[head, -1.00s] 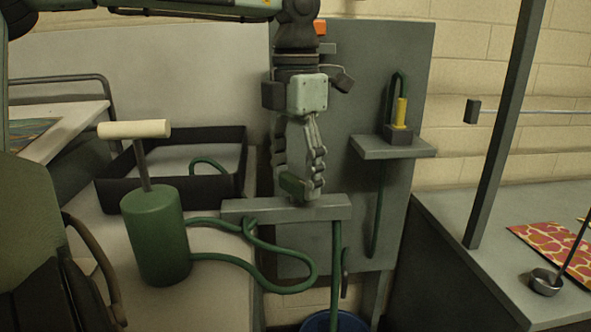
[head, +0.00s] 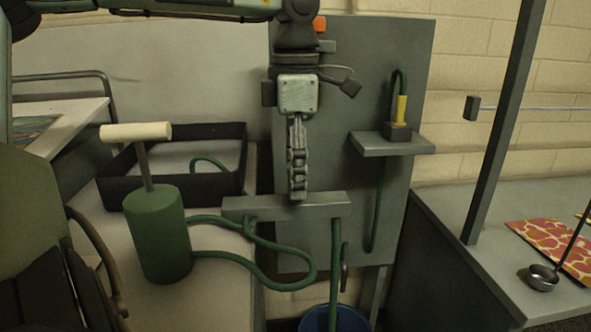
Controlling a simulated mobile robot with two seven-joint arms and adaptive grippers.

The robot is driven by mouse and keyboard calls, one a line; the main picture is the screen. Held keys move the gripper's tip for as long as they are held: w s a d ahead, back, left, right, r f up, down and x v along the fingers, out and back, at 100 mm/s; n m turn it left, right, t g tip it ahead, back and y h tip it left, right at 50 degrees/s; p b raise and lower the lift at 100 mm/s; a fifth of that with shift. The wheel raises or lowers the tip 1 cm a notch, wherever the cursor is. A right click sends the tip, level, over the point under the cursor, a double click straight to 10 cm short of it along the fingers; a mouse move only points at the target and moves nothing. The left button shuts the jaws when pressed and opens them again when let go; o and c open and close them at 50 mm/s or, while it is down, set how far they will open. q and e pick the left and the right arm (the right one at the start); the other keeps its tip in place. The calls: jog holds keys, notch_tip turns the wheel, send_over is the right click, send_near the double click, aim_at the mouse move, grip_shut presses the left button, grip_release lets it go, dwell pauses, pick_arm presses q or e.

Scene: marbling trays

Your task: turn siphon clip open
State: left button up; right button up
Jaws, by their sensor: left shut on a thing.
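My left gripper (head: 298,194) points straight down above the grey bar (head: 245,207) at the front of the grey panel. Its fingers are shut, seen edge-on, at the top of the bar. The siphon clip is between the fingertips and is hidden by them now. The green hose (head: 300,284) loops from the green pump cylinder (head: 158,235) to the bar, and a length of it hangs below the bar. My right gripper is not in view.
The pump's pale T-handle (head: 135,131) stands to the left. Behind it is a black tray (head: 180,190). A small shelf (head: 392,146) with a yellow piece (head: 401,109) is on the panel at right. A blue bucket (head: 334,319) sits below. A ladle (head: 541,279) lies far right.

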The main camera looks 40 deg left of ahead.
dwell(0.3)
pick_arm(q)
jog(key=o, duration=1.2)
jog(key=shift+c, duration=0.2)
notch_tip(320, 180, up, 12)
jog(key=shift+f, duration=0.1)
